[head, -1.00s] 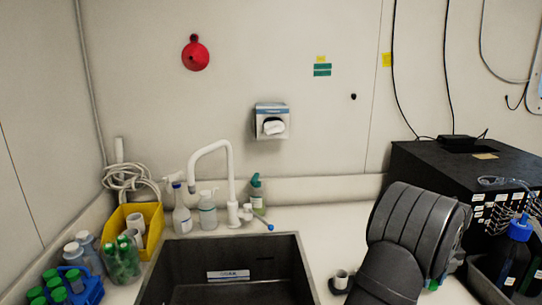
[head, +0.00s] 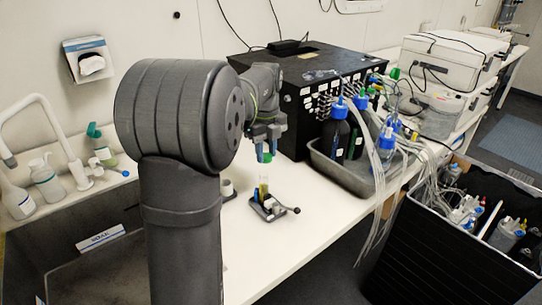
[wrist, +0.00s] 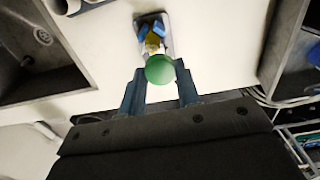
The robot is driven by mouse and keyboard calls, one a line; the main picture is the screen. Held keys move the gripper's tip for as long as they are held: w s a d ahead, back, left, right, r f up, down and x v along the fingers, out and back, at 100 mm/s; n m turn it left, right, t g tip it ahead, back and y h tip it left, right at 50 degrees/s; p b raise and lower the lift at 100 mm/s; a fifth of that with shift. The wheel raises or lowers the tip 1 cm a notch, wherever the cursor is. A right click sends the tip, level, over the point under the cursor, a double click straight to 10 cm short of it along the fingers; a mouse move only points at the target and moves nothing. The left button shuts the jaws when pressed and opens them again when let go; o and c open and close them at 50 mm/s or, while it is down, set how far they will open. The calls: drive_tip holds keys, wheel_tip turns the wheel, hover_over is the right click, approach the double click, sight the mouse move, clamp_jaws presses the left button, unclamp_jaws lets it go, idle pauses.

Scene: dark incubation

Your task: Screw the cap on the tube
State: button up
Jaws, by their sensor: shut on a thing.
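A green cap (head: 265,157) is held between the fingertips of my gripper (head: 267,143). In the wrist view the round top of the cap (wrist: 160,69) shows between the two fingers (wrist: 160,92). A clear tube (head: 263,186) with yellowish contents stands upright below the cap, in a small dark holder (head: 275,209) with blue jaws (wrist: 143,31) on the white bench. The cap is above the tube's upper end. I cannot tell whether they touch, and the wrist view hides the tube's mouth behind the cap.
A small white cup (head: 227,187) stands left of the holder. A black box (head: 300,65) is behind, and a grey tray (head: 350,168) with blue-capped bottles and hanging tubing is to the right. The sink (head: 75,265) is at the left.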

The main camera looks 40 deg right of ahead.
sight(263, 173)
drive_tip(key=shift+s+a+r, duration=0.3)
drive_tip(key=shift+a+r, duration=0.4)
drive_tip(key=shift+a, duration=0.1)
drive_tip(key=shift+f, duration=2.4)
drive_tip(key=shift+f, duration=0.5)
drive_tip(key=o, duration=0.9)
drive_tip(key=shift+c, duration=0.8)
